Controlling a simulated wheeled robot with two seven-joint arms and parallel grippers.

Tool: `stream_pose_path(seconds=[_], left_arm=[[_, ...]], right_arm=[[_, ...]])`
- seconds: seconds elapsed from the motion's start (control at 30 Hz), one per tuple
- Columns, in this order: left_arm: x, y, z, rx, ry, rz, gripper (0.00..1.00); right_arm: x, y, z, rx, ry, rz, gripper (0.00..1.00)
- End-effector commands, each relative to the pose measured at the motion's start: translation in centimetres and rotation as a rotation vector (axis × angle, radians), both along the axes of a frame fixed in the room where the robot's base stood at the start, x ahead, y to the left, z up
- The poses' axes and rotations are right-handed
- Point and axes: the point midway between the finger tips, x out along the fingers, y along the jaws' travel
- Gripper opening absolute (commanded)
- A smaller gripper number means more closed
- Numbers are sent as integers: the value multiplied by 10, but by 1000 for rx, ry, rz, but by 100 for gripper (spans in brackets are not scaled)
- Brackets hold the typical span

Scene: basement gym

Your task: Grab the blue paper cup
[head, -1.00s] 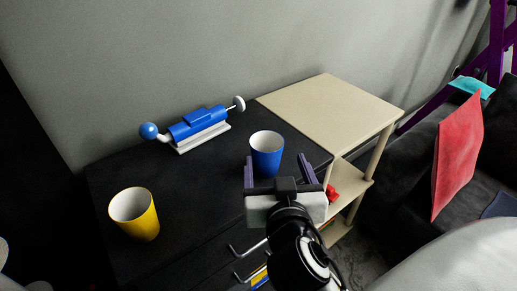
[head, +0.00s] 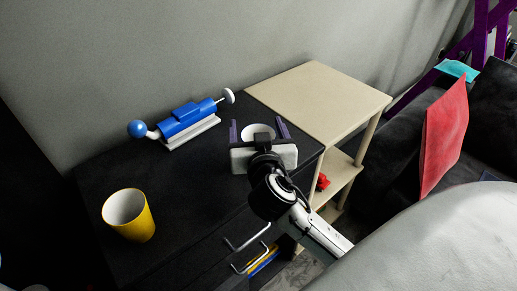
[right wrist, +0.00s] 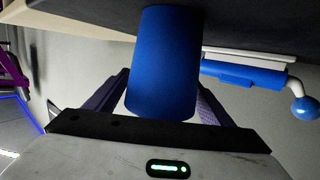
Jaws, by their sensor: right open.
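The blue paper cup (right wrist: 163,60) stands on the black tabletop (head: 185,215). In the head view only its white inside and rim (head: 258,131) show, as my right gripper hides the rest. My right gripper (head: 259,128) is open, with its two purple fingers on either side of the cup. In the right wrist view the cup is large and sits between the fingers (right wrist: 165,98), with no clear grip on it. My left gripper is not in view.
A yellow cup (head: 140,222) stands at the left front of the black top. A blue device with a white base (head: 187,125) lies behind, near the wall. A beige shelf unit (head: 325,95) adjoins on the right. A red panel (head: 444,135) stands further right.

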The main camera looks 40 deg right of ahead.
Motion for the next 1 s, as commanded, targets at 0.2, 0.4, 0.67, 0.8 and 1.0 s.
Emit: stream_pose_path(seconds=[0.2,0.4,0.67,0.8,1.0], left_arm=[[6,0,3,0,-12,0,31],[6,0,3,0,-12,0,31],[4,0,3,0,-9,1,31],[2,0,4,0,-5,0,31],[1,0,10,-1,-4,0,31]], right_arm=[[0,0,0,0,0,0,65],[-1,0,0,0,1,0,33],[-1,0,2,0,0,0,33],[0,0,19,1,-4,-2,33],[0,0,61,3,-6,-1,33]])
